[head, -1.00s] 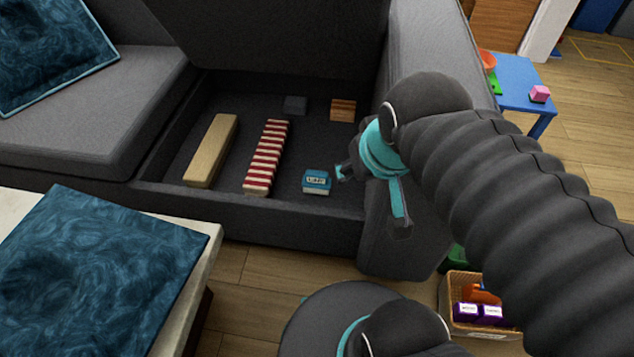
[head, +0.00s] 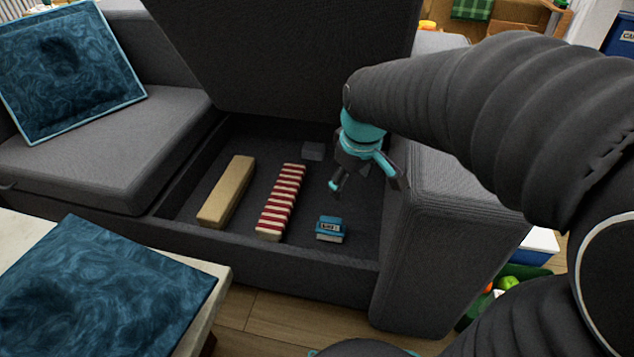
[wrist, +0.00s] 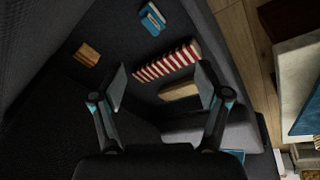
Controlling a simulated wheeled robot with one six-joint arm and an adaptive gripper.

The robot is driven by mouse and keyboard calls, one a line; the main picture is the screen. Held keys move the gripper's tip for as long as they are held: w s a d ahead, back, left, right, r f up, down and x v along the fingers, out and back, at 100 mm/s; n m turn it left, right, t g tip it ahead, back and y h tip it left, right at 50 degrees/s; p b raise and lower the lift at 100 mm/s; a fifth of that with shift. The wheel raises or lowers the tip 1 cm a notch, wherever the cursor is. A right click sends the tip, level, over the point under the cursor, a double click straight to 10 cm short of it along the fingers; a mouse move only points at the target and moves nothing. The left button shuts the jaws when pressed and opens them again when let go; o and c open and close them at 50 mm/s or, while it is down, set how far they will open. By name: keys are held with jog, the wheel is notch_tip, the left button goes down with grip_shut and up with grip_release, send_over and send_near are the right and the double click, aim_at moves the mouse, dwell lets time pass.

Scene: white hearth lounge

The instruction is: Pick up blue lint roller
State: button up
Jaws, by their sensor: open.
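The blue lint roller (head: 331,229) is a small blue, labelled block with a pale lower edge. It lies on the floor of the open sofa storage compartment (head: 274,268), near its front right corner. In the wrist view the lint roller (wrist: 152,18) is at the top, beyond my fingers. My gripper (head: 366,184) is open and empty, fingers pointing down. It is above the right part of the compartment, apart from the lint roller and up and to the right of it in the head view.
A wooden block (wrist: 87,54) shows in the wrist view. The raised lid (head: 290,60) stands behind; the sofa arm (head: 450,200) borders the right.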

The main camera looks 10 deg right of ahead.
jog(key=w+f+n+g, duration=0.1)
jog(key=w+f+n, duration=0.2)
jog(key=w+f, duration=0.45)
jog(key=n+g+b, duration=0.2)
jog(key=n, duration=0.2)
send_over(331, 229)
jog(key=f, duration=0.8)
jog(key=w+f, duration=0.1)
jog(key=f, duration=0.3)
jog(key=shift+d+f, duration=0.1)
jog(key=shift+f, duration=0.1)
notch_tip(331, 229, down, 14)
jog(key=shift+w+f+b, duration=0.15)
jog(key=shift+b, duration=0.7)
jog(key=shift+c, duration=0.2)
jog(key=c, duration=1.4)
notch_tip(331, 229, up, 10)
jog(key=shift+r+p, duration=0.1)
jog(key=shift+p, duration=0.55)
